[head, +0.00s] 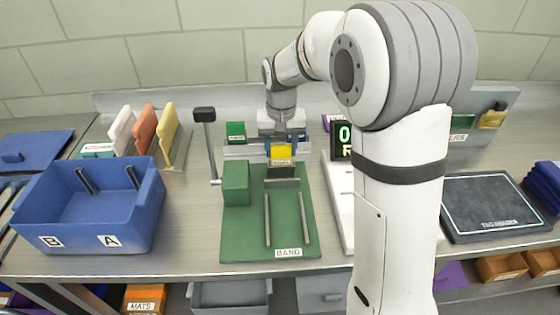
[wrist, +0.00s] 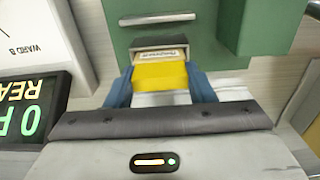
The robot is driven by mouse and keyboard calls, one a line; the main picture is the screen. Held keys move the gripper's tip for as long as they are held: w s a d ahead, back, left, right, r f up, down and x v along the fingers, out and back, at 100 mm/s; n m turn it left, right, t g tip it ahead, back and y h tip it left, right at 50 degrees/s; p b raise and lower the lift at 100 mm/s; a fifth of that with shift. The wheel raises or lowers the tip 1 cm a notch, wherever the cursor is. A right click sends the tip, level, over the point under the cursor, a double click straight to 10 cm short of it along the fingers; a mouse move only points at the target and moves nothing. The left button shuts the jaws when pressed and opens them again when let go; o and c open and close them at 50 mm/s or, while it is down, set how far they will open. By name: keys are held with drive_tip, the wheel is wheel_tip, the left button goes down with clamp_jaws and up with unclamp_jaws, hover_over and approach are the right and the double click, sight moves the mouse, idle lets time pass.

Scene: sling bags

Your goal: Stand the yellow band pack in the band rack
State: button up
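The yellow band pack (head: 281,154) is between the blue fingers of my gripper (head: 283,148), above the back end of the green fixture marked BAND (head: 286,230). In the wrist view, the fingers (wrist: 160,88) press against both sides of the yellow pack (wrist: 160,76), and its pale labelled end faces the green fixture (wrist: 178,45).
A green block (head: 236,184) and a lever post (head: 211,150) stand left of the gripper. A lit display (head: 342,137) is close on the right. A blue bin (head: 95,222) is at left, a dark pad (head: 492,205) at right. My arm hides part of the bench.

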drive_tip(key=c, duration=0.4)
drive_tip(key=shift+o, duration=0.2)
drive_tip(key=shift+r, duration=0.15)
drive_tip(key=shift+r+p, duration=2.85)
drive_tip(key=shift+r, duration=0.85)
drive_tip(key=shift+r, duration=0.1)
drive_tip(key=shift+r+p, duration=1.5)
drive_tip(key=shift+r, duration=0.35)
